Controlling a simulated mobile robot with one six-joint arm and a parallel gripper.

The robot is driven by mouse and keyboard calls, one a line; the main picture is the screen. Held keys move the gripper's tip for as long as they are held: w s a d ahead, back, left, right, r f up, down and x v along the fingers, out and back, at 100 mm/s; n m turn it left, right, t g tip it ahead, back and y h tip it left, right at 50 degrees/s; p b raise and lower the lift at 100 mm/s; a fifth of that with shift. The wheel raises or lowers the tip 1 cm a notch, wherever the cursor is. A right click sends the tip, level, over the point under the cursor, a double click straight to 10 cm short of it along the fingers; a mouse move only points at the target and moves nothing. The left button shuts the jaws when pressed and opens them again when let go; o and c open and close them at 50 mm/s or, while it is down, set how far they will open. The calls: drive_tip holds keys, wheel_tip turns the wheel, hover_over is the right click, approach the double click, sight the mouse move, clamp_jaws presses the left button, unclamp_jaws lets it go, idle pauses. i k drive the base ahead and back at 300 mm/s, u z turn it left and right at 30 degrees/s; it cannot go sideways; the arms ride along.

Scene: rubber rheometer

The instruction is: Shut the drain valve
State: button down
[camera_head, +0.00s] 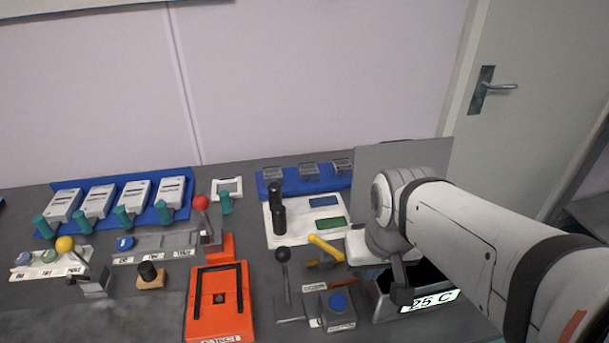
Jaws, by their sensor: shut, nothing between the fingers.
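The likely drain valve is the small brass-coloured fitting with a yellow lever (325,247) at the left side of a grey bath (385,308) marked "25 C". The lever slants down to the right, and its right end is close to a white block by my arm. My gripper (402,293) hangs dark and narrow over the bath's front left part, to the right of the lever and apart from it. It looks shut and empty. My wrist and arm hide much of the bath.
An orange frame (197,308) lies further left. A white tray (290,238) with black cylinders stands behind. A grey upright panel (425,155) rises behind my wrist.

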sight(312, 237)
drive_tip(key=z, duration=1.2)
drive_tip(key=k, duration=1.5)
drive_tip(key=u, duration=0.7)
drive_tip(key=i, duration=1)
drive_tip(key=u, duration=0.1)
